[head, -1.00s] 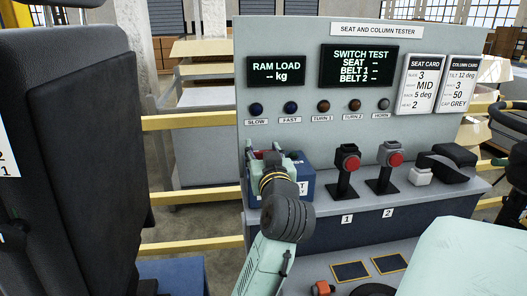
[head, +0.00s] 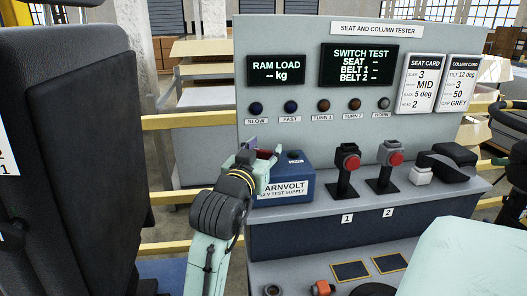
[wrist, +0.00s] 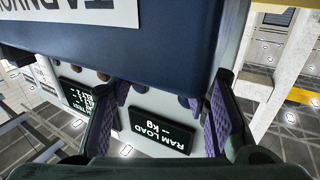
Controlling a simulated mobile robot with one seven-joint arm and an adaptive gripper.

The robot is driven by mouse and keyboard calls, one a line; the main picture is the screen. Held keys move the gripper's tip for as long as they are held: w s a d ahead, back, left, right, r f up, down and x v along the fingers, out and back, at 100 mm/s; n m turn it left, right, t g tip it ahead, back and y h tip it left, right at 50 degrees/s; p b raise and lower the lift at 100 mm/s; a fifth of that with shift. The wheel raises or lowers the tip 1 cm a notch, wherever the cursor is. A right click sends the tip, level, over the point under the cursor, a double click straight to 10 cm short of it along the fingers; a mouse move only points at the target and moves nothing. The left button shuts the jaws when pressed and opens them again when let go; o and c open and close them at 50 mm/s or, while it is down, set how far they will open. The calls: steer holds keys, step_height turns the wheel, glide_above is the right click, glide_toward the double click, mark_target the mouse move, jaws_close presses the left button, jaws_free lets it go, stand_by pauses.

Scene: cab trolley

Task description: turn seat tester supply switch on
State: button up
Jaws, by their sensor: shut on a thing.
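The seat tester supply is a blue box (head: 298,186) labelled "…ARNVOLT … TEST SUPPLY" on the left of the tester's shelf. In the wrist view the box (wrist: 190,45) fills the top, upside down. My gripper (head: 264,160) is at the box's top left end. In the wrist view its purple-padded fingers (wrist: 168,95) stand apart on either side, with tips by the box's edge. The jaws seem shut on the supply switch, where a red part (head: 265,154) shows; the switch is mostly hidden, and I cannot read its position.
The grey tester panel (head: 300,38) rises behind, with the ram load display (head: 276,70) and switch test display (head: 358,65). Two red-button joysticks (head: 347,163) (head: 390,158) stand right of the box. A black seat (head: 70,150) fills the left; a pale cushion (head: 460,258) is lower right.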

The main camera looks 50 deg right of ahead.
steer(key=m+g, duration=0.1)
steer(key=g, duration=0.1)
steer(key=m+g+h+b, duration=0.1)
steer(key=m+g, duration=0.1)
steer(key=g, duration=0.1)
steer(key=shift+w+f+m+g+b, duration=0.1)
steer(key=shift+w+m+g+b, duration=0.15)
steer(key=shift+m+g+b, duration=0.05)
steer(key=m+g+b, duration=0.1)
steer(key=g, duration=0.1)
steer(key=m+g+b, duration=0.1)
steer(key=m+g, duration=0.1)
steer(key=g, duration=0.1)
steer(key=shift+m+g, duration=0.3)
steer(key=m+g+y, duration=0.1)
steer(key=m+g, duration=0.1)
steer(key=g, duration=0.1)
steer(key=m+g+y, duration=0.1)
steer(key=m+g, duration=0.1)
steer(key=g, duration=0.1)
steer(key=shift+s+r+y, duration=0.15)
steer(key=shift+r+y, duration=0.05)
steer(key=shift+y, duration=0.2)
steer(key=shift+m+g+y, duration=0.5)
steer(key=shift+m+g, duration=0.1)
steer(key=shift+s+f, duration=0.1)
steer(key=shift+f, duration=0.05)
steer(key=o, duration=1.2)
steer(key=shift+c, duration=0.2)
